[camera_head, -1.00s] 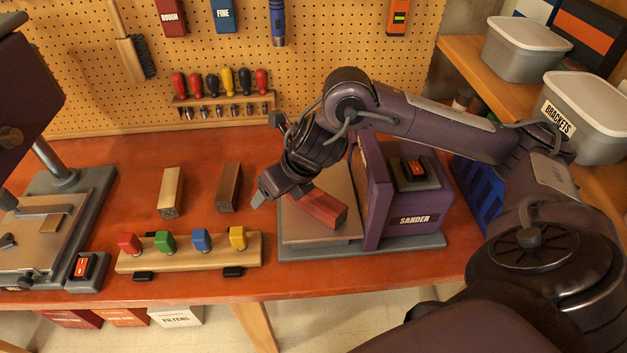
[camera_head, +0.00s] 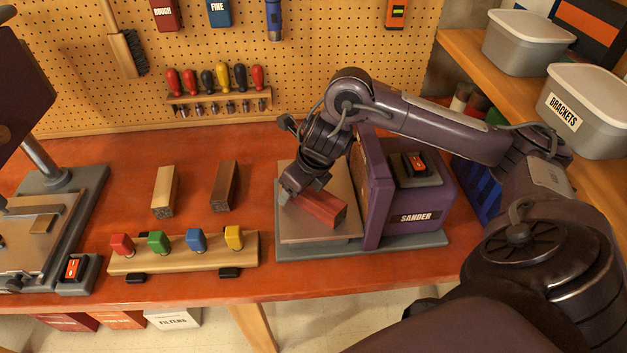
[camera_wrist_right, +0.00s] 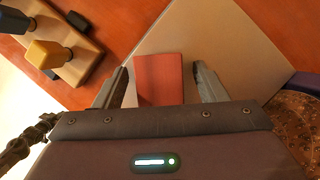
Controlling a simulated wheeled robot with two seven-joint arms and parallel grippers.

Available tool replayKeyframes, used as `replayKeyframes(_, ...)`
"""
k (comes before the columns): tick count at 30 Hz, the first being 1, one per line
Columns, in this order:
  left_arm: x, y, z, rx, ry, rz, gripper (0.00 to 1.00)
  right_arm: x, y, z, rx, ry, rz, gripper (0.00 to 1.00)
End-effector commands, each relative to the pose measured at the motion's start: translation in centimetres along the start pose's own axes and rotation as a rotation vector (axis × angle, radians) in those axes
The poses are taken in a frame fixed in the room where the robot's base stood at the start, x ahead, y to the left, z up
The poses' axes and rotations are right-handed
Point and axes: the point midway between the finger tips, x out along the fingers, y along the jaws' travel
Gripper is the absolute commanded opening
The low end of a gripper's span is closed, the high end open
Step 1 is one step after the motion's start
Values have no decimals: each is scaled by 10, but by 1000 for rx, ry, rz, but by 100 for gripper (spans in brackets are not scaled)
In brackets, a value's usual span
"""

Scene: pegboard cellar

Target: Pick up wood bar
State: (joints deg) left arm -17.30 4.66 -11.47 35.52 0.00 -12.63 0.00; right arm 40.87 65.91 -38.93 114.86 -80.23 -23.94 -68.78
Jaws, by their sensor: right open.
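A reddish wood bar (camera_head: 322,209) lies at a slant on the sander's tan table (camera_head: 295,232). It also shows in the right wrist view (camera_wrist_right: 160,80), between the two fingers. My right gripper (camera_head: 299,194) is open at the bar's far left end, with one finger on each side of the bar. In the right wrist view my right gripper (camera_wrist_right: 160,72) shows gaps between fingers and bar. The bar's near end there is hidden by the gripper body. A pale wood bar (camera_head: 164,190) and a dark brown wood bar (camera_head: 224,186) stand apart on the bench. My left gripper is not in view.
The purple sander (camera_head: 405,210) stands close right of the red bar. A wooden rack with coloured knobs (camera_head: 185,263) lies at the front left of it. A drill press base (camera_head: 75,205) is at far left. The orange-red bench (camera_head: 255,160) behind the sander table is partly clear.

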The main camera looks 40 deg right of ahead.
Motion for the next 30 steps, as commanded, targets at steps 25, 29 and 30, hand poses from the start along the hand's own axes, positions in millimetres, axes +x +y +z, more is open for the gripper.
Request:
replayKeyframes(25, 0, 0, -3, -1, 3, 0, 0, -1, 0, 1, 1, -2, 0, 8)
replayKeyframes(29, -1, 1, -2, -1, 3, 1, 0, -7, 0, 4, 1, -4, -1, 8)
replayKeyframes(30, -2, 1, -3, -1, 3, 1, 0, -10, 0, 5, 0, -4, -1, 8)
